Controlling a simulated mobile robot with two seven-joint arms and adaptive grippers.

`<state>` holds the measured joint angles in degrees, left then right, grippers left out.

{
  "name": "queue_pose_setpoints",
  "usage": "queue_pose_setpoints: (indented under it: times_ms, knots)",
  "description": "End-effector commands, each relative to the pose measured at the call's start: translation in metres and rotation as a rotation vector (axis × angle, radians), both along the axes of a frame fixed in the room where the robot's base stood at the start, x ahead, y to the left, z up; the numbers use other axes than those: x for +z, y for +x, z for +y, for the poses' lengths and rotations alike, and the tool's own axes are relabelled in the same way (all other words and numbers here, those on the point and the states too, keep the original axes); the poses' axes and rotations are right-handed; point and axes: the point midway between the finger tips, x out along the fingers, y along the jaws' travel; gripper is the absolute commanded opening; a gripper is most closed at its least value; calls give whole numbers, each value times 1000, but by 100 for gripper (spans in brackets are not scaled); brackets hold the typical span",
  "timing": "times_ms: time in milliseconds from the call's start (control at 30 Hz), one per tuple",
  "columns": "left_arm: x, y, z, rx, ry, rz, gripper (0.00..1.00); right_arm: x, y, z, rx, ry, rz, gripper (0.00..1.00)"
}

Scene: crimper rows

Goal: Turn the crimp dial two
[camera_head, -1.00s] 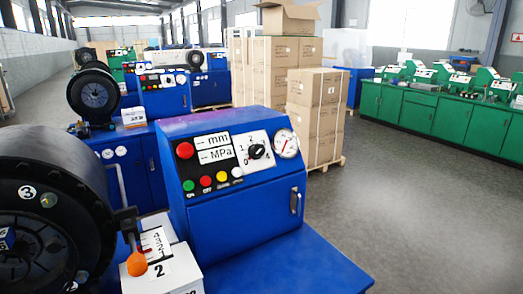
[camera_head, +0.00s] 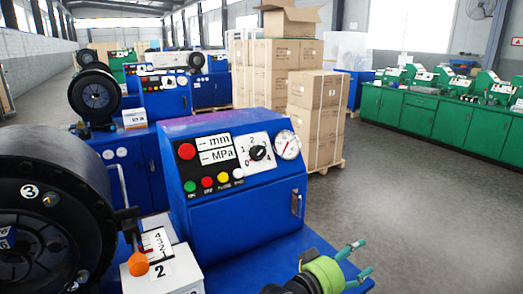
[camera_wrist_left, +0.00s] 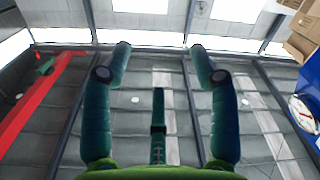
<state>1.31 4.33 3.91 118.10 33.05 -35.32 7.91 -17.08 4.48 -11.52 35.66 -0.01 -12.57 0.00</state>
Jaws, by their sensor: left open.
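The black dial knob (camera_head: 258,153) sits on a white numbered plate (camera_head: 246,165) on the sloped panel of the blue crimper (camera_head: 240,222). The exact number it points at is too small to tell. My left gripper (camera_head: 361,258) is low at the right front of this crimper, open and empty, to the right of and below the dial, clear of the panel. The dial does not show clearly there. My right gripper is in no view.
A round gauge (camera_head: 286,145) is beside the dial; it seems to show at the right edge of the wrist view (camera_wrist_left: 303,112). Coloured buttons (camera_head: 207,182) line the panel. An orange-knobbed lever (camera_head: 138,264) stands by a white box marked 2 (camera_head: 170,272). Cartons (camera_head: 316,115) stand behind.

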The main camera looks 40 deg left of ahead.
Motion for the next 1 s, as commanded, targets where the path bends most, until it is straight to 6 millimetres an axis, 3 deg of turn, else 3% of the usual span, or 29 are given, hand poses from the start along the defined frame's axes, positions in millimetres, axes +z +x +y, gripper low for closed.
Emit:
queue_pose_setpoints:
  times_ms: [33, 100, 200, 300, 367, 433, 500, 600, 700, 867, 900, 1000]
  knots:
    - [47, 23, 18, 45, -113, -137, 60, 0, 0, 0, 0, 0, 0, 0]
    - [109, 44, 51, 112, -298, -326, 60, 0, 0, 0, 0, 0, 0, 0]
    - [189, 54, 113, 218, -585, -592, 60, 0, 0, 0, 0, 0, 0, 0]
    - [248, 47, 183, 334, -891, -841, 60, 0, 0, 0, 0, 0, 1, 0]
    - [269, 37, 226, 411, -1084, -978, 60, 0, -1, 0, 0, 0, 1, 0]
    - [280, 26, 271, 509, -1319, -1118, 60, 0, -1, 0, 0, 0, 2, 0]
    - [279, 17, 307, 620, -1559, -1235, 60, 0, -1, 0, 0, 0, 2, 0]
    - [260, 12, 338, 805, -1904, -1344, 60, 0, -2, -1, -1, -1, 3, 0]
    - [238, 16, 339, 1008, -2213, -1366, 60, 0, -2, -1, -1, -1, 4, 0]
    - [217, 27, 308, 1307, -2548, -1276, 60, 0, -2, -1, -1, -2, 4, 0]
    - [215, 29, 300, -1323, 2521, 1209, 60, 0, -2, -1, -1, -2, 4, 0]
    - [212, 32, 284, -1349, 2459, 1090, 60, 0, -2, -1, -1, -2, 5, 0]
